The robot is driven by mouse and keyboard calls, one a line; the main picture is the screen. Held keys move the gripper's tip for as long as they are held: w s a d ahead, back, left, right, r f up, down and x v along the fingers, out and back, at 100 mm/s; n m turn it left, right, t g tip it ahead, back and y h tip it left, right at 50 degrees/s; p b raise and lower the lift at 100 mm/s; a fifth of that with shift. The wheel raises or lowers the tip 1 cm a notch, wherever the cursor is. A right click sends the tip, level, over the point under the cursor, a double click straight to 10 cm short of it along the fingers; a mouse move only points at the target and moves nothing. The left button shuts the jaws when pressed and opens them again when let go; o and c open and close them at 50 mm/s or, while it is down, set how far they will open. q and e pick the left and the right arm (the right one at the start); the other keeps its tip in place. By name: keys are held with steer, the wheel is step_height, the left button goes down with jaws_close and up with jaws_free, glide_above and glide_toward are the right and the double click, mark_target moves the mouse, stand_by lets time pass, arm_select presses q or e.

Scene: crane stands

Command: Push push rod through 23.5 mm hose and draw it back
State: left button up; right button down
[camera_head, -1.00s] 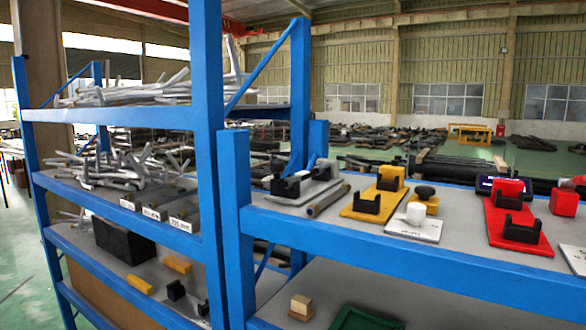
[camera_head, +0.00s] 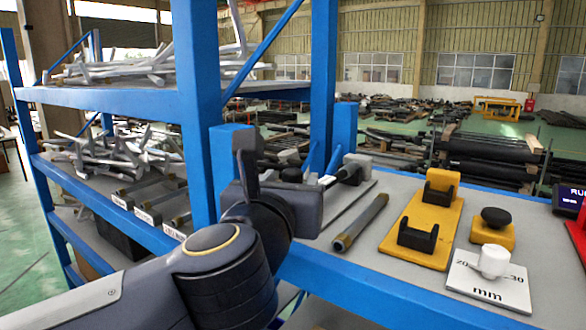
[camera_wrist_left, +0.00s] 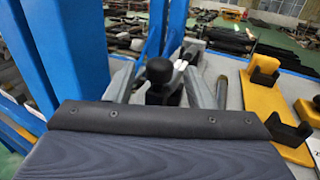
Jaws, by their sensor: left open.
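A dark grey tube (camera_head: 360,222) with brownish ends lies on the bench; I cannot tell whether it is the 23.5 mm hose. To its left is a grey stand (camera_head: 357,160) with a black holder, partly hidden by my left gripper (camera_head: 283,188). A black round knob (camera_head: 291,174) shows behind the gripper; I cannot tell whether it belongs to the push rod. In the left wrist view my left gripper (camera_wrist_left: 160,88) is open, its grey fingers either side of the knob (camera_wrist_left: 159,71). Contact is not visible. The tube (camera_wrist_left: 222,92) lies right of the fingers. My right gripper is out of view.
A yellow stand (camera_head: 434,228) with black holders is right of the tube. A yellow block with a black knob (camera_head: 495,218) and a white plate marked mm (camera_head: 487,288) stand farther right. A blue post (camera_head: 198,110) and loaded rack shelves rise at left.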

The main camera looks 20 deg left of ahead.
mark_target(291, 179)
arm_select(q)
steer(key=shift+w+a, duration=0.1)
steer(key=shift+w, duration=1.45)
jaws_close()
